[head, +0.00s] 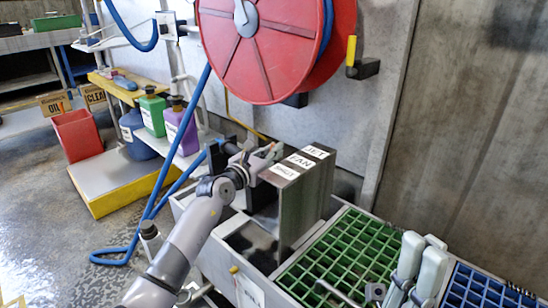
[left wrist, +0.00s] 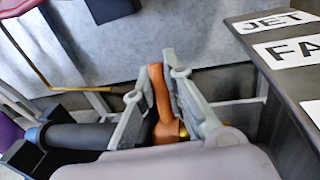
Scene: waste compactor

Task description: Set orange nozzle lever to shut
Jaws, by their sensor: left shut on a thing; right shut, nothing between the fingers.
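The orange nozzle lever (left wrist: 158,92) stands up between my left gripper's two grey fingers in the left wrist view. It rises crosswise from the orange body of the black nozzle (left wrist: 85,136), with a bit of brass at its right. My left gripper (head: 270,154) is shut on the lever; in the left wrist view its fingertips (left wrist: 156,84) flank it. The dark panel beside it carries the labels JET (head: 315,152), FAN (head: 300,161) and SHUT (head: 285,171). My right gripper (head: 421,240) is shut and empty at the lower right, over the grates.
The dark panel's box (head: 300,205) stands close at the right of my left gripper. A red hose reel (head: 265,50) hangs above, with a blue hose (head: 170,160) running down. Green (head: 345,255) and blue grates (head: 475,290) lie at right. Bottles (head: 180,125) stand at left.

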